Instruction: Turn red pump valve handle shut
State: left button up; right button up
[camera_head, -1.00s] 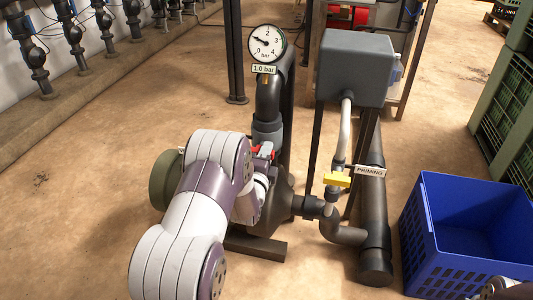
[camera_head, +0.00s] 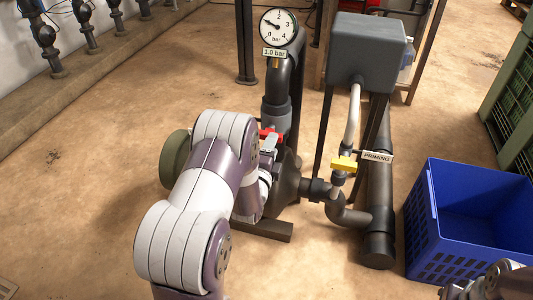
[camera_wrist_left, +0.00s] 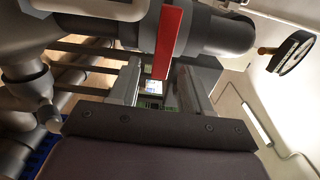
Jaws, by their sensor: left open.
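The red valve handle (camera_head: 268,133) sits on the dark pump pipe below the gauge, partly hidden behind my left arm in the head view. In the left wrist view the red handle (camera_wrist_left: 169,40) is a flat bar, its lower end at the gap between the fingers. My left gripper (camera_wrist_left: 155,82) is open, with one finger on each side of that end. I cannot tell whether either finger touches it. In the head view my left gripper (camera_head: 269,147) is close to the handle, mostly hidden by its own wrist.
A pressure gauge (camera_head: 279,27) above the pipe has a 1.0 bar label. A yellow valve handle (camera_head: 343,163) and a PRIMING tag (camera_head: 377,156) are to the right, under a grey tank (camera_head: 363,50). A blue crate (camera_head: 425,240) stands at right. Open floor lies at left.

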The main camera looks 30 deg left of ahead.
pick_arm(q)
jog(key=p+v, duration=0.2)
jog(key=v, duration=0.6)
pick_arm(e)
notch_tip(320, 180, up, 3)
jog(key=shift+r, duration=0.15)
